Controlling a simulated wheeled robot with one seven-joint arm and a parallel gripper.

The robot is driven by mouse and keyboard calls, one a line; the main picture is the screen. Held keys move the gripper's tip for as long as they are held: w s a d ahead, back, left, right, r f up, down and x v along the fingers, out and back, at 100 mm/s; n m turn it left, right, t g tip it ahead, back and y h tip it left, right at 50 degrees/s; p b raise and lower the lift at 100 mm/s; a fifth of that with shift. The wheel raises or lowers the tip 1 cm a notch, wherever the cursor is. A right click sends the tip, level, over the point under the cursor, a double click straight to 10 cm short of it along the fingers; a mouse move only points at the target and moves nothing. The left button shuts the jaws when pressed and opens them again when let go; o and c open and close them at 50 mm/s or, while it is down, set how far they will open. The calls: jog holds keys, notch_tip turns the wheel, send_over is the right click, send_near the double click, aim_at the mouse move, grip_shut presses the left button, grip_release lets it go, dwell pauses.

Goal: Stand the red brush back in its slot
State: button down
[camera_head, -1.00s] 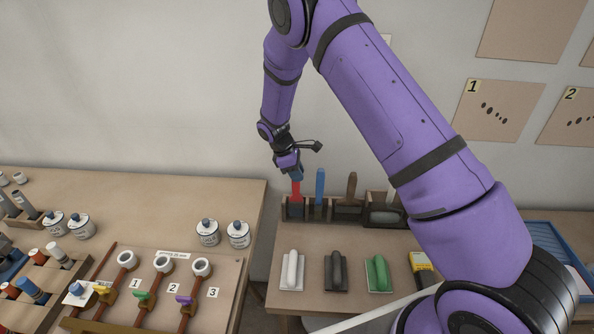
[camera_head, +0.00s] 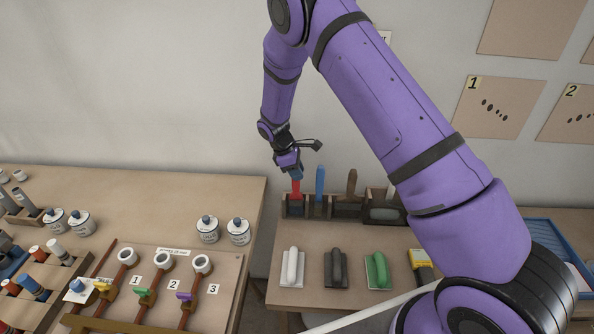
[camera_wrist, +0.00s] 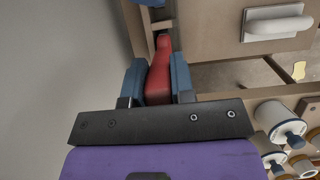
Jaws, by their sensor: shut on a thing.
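The red brush (camera_head: 296,189) is upright at the left end of the dark slotted rack (camera_head: 333,213) on the right-hand table. Its lower end is at the leftmost slot; I cannot tell how deep it sits, as the rack's front wall hides its base. My gripper (camera_head: 294,172) is shut on the red brush from above. In the wrist view, its two blue fingers press on both sides of the red handle (camera_wrist: 159,78). A blue brush (camera_head: 320,184) and a brown brush (camera_head: 352,186) stand in slots to the right.
White, dark and green floats (camera_head: 377,270) lie in front of the rack. A yellow-topped tool (camera_head: 422,262) lies to their right. My arm covers the rack's right part.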

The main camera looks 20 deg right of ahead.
jog(key=shift+f, duration=0.2)
jog(key=c, duration=0.9)
grip_release()
jog(key=v, duration=1.1)
